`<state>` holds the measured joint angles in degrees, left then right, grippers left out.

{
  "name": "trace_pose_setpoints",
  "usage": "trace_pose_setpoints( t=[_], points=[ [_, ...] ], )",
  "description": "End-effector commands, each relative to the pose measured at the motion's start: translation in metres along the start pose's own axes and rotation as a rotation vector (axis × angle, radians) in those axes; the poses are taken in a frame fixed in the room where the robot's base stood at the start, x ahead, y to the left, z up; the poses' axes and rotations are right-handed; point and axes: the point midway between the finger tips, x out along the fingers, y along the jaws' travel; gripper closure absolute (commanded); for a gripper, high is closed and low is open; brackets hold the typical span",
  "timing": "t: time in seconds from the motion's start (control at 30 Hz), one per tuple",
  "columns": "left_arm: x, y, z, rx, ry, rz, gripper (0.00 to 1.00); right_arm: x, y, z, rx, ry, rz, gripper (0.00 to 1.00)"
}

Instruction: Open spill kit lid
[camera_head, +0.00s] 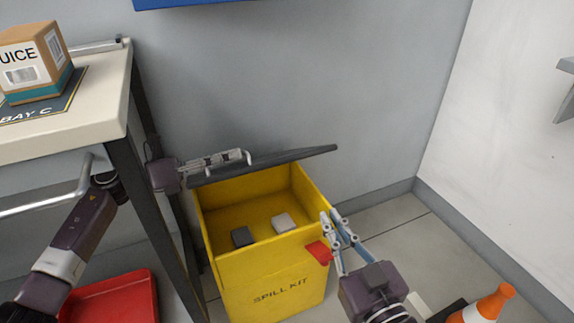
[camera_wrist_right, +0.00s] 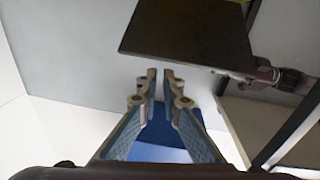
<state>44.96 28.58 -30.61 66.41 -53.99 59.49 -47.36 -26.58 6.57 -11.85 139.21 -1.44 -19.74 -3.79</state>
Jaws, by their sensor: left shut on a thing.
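The yellow spill kit bin (camera_head: 262,275) stands on the floor with its top uncovered. Its dark grey lid (camera_head: 290,157) is raised along the back, seen nearly edge-on. The lid's flat dark face fills the top of the right wrist view (camera_wrist_right: 185,35). My left gripper (camera_head: 245,157) is shut at the lid's left part; the exact contact is hard to see. It also shows beside the lid in the right wrist view (camera_wrist_right: 282,76). My right gripper (camera_head: 332,218) is by the bin's right front corner, fingers slightly apart, with nothing between them (camera_wrist_right: 159,76).
Inside the bin lie a dark block (camera_head: 243,236) and a light block (camera_head: 284,222). A workbench (camera_head: 70,130) with a juice box (camera_head: 35,62) stands at the left, a red tray (camera_head: 115,300) below. An orange cone (camera_head: 490,305) is at lower right. Walls close in behind and right.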

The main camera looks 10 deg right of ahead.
Motion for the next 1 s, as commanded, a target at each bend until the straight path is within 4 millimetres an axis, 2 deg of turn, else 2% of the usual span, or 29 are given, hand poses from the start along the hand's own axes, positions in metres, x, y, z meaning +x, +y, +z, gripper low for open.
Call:
trace_pose_setpoints(
  t=[0.17, 0.5, 1.0],
  points=[
    [-0.001, 0.001, 0.000, 0.000, -0.001, 0.003, 1.00, 0.005, 0.010, 0.006, -0.353, 0.014, 0.029, 1.00],
    [-0.001, 0.001, 0.000, 0.000, -0.001, 0.003, 1.00, 0.017, 0.026, 0.018, -1.275, 0.038, 0.092, 1.00],
    [-0.001, 0.001, 0.000, 0.000, -0.001, 0.004, 1.00, 0.031, 0.027, 0.039, -2.597, 0.085, 0.171, 1.00]
  ],
)
